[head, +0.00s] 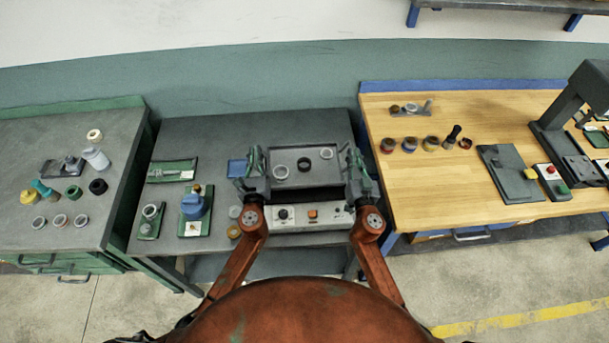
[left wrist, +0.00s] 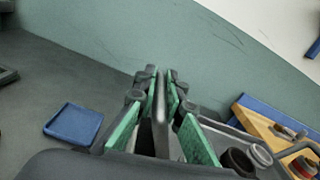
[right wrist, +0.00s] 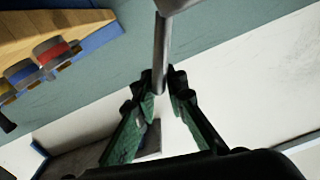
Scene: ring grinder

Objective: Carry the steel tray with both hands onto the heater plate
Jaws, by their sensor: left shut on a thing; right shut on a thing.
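My right gripper (head: 354,172) is shut on the right end, also in the right wrist view (right wrist: 160,95). The heater (head: 297,217) shows its front panel below the tray. The tray covers its plate; I cannot tell if they touch.
A wooden bench (head: 450,200) stands right, a green-edged bench (head: 95,238) left.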

